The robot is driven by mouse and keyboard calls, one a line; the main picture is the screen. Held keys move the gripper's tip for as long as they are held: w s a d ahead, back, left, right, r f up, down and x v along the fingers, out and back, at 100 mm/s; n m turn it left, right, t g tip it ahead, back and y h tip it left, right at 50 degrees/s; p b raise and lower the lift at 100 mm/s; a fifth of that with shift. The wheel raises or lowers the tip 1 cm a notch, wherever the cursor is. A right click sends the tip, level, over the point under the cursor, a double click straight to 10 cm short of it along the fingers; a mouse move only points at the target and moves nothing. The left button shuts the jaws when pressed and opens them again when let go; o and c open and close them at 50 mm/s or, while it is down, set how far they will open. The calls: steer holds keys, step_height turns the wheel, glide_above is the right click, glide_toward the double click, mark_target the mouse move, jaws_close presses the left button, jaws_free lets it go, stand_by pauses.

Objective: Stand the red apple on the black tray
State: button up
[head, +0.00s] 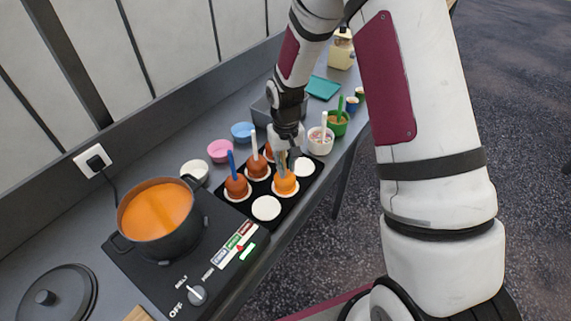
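The black tray (285,209) lies on the counter in the head view. Several coated apples stand on it on white paper rounds: a brown-orange one with a blue stick (237,188), one with a white stick (257,168), and a brighter orange one (285,184) at the front. Another reddish apple (269,152) shows partly behind my gripper. I cannot tell which is the red apple. My gripper (284,160) points down over the tray, just above the bright orange apple, at its stick. Its fingers are too small to tell whether they grip the stick. Two paper rounds (266,208) (304,168) are bare.
A pot of orange caramel (157,212) stands on a black hob (182,275) left of the tray. White (195,170), pink (220,151) and blue (242,131) bowls line the back. A sprinkle cup (320,141) and green cup (338,123) stand beyond the tray. A lid (58,298) lies front left.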

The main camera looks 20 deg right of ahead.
stand_by(0.3)
step_height(320, 180, up, 12)
steer(key=shift+r+b, duration=0.15)
steer(key=shift+b, duration=0.7)
steer(key=o, duration=1.7)
steer(key=shift+r, duration=0.1)
step_height(320, 180, up, 12)
steer(key=shift+f, duration=0.1)
